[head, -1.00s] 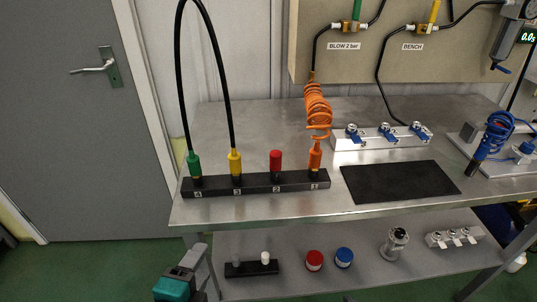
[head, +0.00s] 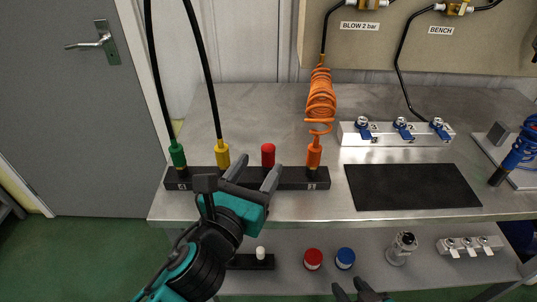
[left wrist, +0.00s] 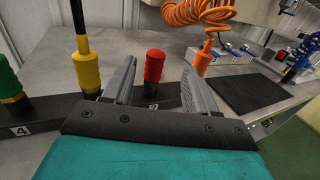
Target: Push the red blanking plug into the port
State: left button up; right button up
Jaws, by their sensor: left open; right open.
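The red blanking plug (head: 268,155) stands upright at position 2 on the black port block (head: 180,185), between the yellow and orange connectors. In the left wrist view the red plug (left wrist: 154,66) shows between and beyond my open fingers; whether it is fully seated cannot be told. My left gripper (head: 252,172) is open, just in front of the block, its fingers pointing toward the plug without holding it. The gripper hides part of the block's front. My right gripper (head: 360,290) shows only as fingertips at the bottom edge, open and empty.
A yellow connector (head: 222,155) and a green connector (head: 177,155) with black hoses stand left of the plug. An orange connector (head: 313,157) with a coiled hose stands right. A black mat (head: 412,187) and a valve manifold (head: 395,135) lie further right.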

aim_at(266, 154)
pick_arm(q)
jog(key=shift+a+f+b+x, duration=0.15)
jog(key=shift+x, duration=1.6)
jog(key=shift+a+f+b+x, duration=0.1)
jog(key=shift+f+b+x, duration=0.05)
jog(key=shift+x, duration=1.55)
jog(key=c, duration=1.1)
jog(key=shift+o, duration=0.2)
jog(key=shift+w, duration=0.1)
